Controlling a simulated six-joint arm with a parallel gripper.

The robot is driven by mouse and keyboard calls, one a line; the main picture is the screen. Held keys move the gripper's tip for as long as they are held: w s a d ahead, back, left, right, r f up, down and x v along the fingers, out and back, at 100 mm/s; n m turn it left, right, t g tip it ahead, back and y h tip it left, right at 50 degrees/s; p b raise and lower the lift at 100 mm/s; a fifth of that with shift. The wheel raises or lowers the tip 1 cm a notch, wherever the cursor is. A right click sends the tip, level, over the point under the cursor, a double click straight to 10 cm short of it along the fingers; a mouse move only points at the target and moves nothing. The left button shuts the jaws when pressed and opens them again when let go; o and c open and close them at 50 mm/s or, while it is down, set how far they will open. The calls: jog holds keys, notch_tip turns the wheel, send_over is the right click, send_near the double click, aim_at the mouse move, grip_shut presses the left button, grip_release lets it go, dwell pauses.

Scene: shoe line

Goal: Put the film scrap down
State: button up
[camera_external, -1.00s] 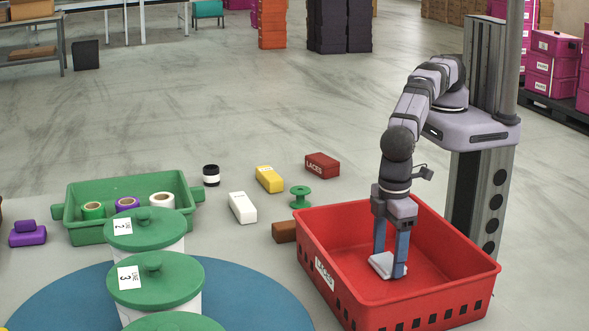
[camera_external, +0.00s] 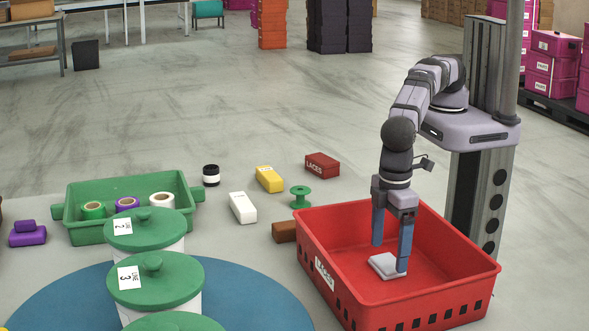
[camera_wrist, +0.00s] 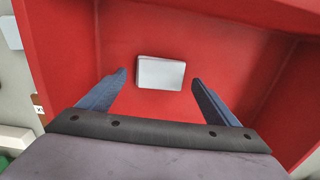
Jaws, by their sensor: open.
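The film scrap (camera_external: 386,265) is a flat white-grey piece lying on the floor of the red crate (camera_external: 450,285). It also shows as a pale rectangle in the wrist view (camera_wrist: 160,73), lying between and a little beyond the fingertips. My gripper (camera_external: 390,258) is open inside the crate, pointing down. Its two blue fingers stand apart on either side of the scrap, and there is a visible gap on both sides in the wrist view (camera_wrist: 159,76). The right finger hides a little of the scrap's edge in the external view.
The red crate's walls surround my gripper, and its floor is otherwise bare. Green-lidded tubs (camera_external: 155,280) stand front left.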

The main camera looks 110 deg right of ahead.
aim_at(384, 261)
notch_tip(384, 261, up, 10)
jog(key=shift+p, duration=0.35)
jog(key=shift+d, duration=0.1)
jog(key=w+d+r, duration=0.1)
jog(key=d+r, duration=0.2)
jog(key=d, duration=0.9)
jog(key=w+d+r, duration=0.1)
jog(key=d+r, duration=0.1)
jog(key=d, duration=1)
jog(key=s+d+f, duration=0.2)
jog(key=s+d, duration=0.7)
jog(key=s, duration=0.1)
jog(key=s+d+f, duration=0.2)
jog(key=s+d, duration=0.7)
jog(key=s, duration=0.2)
jog(key=shift+d, duration=0.4)
